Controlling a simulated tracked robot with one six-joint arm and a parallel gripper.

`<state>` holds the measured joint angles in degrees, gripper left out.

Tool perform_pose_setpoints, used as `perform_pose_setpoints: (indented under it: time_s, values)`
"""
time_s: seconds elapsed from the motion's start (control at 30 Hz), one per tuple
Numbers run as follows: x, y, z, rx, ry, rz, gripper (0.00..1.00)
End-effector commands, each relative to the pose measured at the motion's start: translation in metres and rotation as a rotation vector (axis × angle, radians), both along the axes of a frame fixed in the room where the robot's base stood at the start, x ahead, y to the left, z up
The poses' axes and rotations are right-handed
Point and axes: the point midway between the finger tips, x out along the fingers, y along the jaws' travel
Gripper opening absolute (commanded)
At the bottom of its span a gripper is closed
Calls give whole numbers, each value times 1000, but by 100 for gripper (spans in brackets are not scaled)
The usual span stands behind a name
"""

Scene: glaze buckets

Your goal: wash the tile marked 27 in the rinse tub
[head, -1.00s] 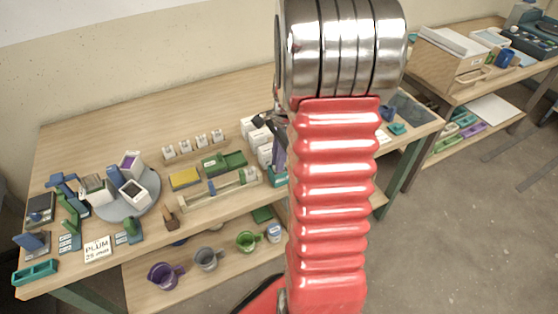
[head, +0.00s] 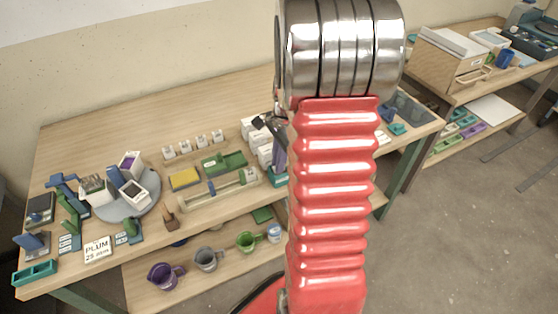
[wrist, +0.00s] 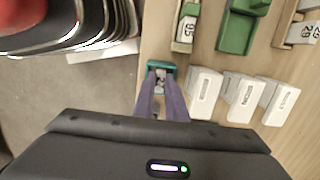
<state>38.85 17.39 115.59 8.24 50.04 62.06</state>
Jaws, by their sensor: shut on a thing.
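My gripper (wrist: 160,98) has purple-grey fingers, closed around a small pale grey piece (wrist: 159,84) in the wrist view. The piece is at a teal holder (wrist: 161,65) near the table edge; whether it sits in the holder or just above it I cannot tell. No number is readable on it. In the head view my gripper (head: 279,155) is partly hidden behind my red arm, with the teal holder (head: 279,176) just below. I cannot make out the tile mark 27 or identify the rinse tub.
Several white blocks (wrist: 240,97) stand right of the gripper, close by. A green tray (wrist: 240,28) and a piece labelled 05 (wrist: 186,30) lie beyond. In the head view, a round grey turntable (head: 120,211) with devices stands left. Mugs (head: 208,259) sit on the lower shelf.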

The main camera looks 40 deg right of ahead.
Motion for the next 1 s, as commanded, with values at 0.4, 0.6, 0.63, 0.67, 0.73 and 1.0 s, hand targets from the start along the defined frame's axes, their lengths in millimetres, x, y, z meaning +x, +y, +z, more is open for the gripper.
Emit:
perform_pose_setpoints:
  time_s: [0.4,0.6,0.63,0.67,0.73,1.0]
  values:
    - [0,0,7,0,0,0,0]
    - [0,0,7,0,0,0,0]
    - [0,0,7,0,0,0,0]
    - [0,0,7,0,0,0,0]
    - [0,0,6,0,0,0,0]
    - [0,0,0,0,0,0,0]
